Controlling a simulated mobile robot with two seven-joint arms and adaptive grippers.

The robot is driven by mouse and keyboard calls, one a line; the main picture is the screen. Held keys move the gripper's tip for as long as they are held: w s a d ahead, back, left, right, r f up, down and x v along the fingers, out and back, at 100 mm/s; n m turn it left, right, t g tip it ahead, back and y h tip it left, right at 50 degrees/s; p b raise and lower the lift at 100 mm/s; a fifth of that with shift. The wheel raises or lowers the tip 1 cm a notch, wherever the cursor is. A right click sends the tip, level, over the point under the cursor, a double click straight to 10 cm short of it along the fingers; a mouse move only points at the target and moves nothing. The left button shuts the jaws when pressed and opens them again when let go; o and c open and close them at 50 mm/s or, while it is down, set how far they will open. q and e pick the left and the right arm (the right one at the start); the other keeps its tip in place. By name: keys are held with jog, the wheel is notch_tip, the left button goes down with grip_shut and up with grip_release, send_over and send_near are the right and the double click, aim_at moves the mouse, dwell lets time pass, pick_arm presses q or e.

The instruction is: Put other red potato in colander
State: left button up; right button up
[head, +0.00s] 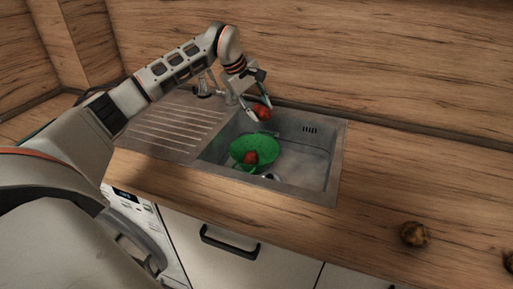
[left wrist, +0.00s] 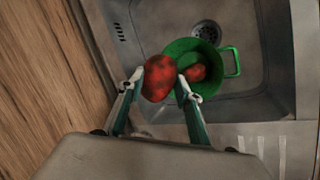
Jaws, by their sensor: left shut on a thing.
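My left gripper (head: 254,110) is shut on a red potato (head: 262,112) and holds it above the back part of the sink. In the left wrist view the held potato (left wrist: 158,77) sits between the two fingertips of the left gripper (left wrist: 155,80). The green colander (head: 266,147) stands in the sink basin, below and in front of the held potato. Another red potato (head: 250,158) lies inside the colander; it also shows in the left wrist view (left wrist: 195,73). My right gripper is not in view.
The steel sink (head: 312,168) has a ribbed drainboard (head: 178,128) on its left and a tap (head: 205,88) behind. A brown potato (head: 413,234) lies on the wooden counter (head: 370,190) at right, with another partly cut off at the edge. The counter between is clear.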

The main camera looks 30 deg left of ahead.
pick_arm(q)
notch_tip(320, 180, down, 17)
jog(key=shift+b, duration=0.45)
jog(key=shift+f, duration=0.25)
jog(key=shift+r, duration=0.1)
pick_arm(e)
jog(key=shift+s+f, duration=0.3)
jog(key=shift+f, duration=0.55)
pick_arm(q)
jog(key=shift+f, duration=0.55)
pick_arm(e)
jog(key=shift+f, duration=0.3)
pick_arm(q)
jog(key=shift+f, duration=0.1)
